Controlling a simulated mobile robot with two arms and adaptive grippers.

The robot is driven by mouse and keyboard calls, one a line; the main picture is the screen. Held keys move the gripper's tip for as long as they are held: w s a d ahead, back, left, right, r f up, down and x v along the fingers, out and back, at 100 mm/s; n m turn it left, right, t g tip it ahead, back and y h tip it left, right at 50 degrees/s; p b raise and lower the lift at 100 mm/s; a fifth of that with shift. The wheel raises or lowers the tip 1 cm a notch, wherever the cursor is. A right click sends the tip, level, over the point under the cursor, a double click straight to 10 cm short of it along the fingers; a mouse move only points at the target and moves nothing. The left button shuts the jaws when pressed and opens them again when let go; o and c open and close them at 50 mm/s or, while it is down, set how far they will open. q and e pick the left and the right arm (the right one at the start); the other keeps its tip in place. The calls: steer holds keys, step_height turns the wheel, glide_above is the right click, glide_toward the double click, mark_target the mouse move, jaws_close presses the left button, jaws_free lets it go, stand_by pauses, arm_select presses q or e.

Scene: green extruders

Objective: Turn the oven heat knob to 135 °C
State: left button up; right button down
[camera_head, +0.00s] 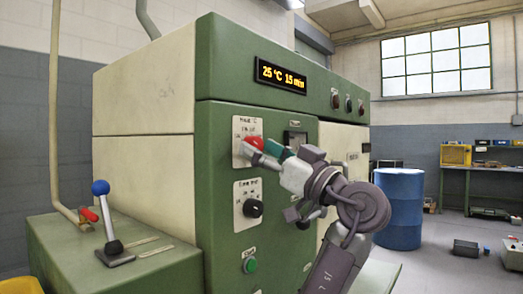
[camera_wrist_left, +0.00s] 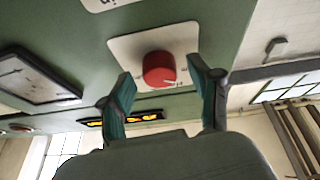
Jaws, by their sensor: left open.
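The red heat knob (camera_head: 254,141) sits on a white plate on the green oven front (camera_head: 228,215), partly hidden by my left gripper (camera_head: 262,152) in the head view. In the left wrist view the knob (camera_wrist_left: 159,69) shows between and just beyond the open green-padded fingers of my left gripper (camera_wrist_left: 160,76). No contact is clear. The oven display (camera_head: 281,76) reads 25 °C and 15 min. My right gripper is not in view.
Below the heat knob are a black knob (camera_head: 253,208) on its own plate and a green button (camera_head: 250,264). A blue-topped lever (camera_head: 106,215) stands on a green box at left. A blue barrel (camera_head: 399,208) and a workbench stand at right.

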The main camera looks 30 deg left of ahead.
arm_select(q)
steer(key=shift+a+r, duration=0.1)
steer(key=shift+a, duration=0.1)
steer(key=c, duration=1.1)
steer(key=shift+c, duration=0.2)
steer(key=shift+m, duration=0.4)
steer(key=shift+m+t, duration=0.7)
steer(key=shift+m, duration=0.1)
steer(key=shift+r+m+t+h+p, duration=0.1)
steer(key=shift+m+t+h+p, duration=0.2)
steer(key=shift+m+t, duration=0.55)
steer(key=m+p, duration=0.1)
steer(key=m, duration=0.1)
steer(key=m+t+h+p, duration=0.1)
steer(key=m, duration=0.2)
steer(key=shift+s+r+t, duration=0.1)
steer(key=shift+s+t, duration=0.05)
steer(key=shift+t, duration=0.1)
steer(key=shift+m+t+h+p, duration=0.3)
steer(key=shift+m+h+p, duration=0.15)
steer(key=shift+m, duration=0.7)
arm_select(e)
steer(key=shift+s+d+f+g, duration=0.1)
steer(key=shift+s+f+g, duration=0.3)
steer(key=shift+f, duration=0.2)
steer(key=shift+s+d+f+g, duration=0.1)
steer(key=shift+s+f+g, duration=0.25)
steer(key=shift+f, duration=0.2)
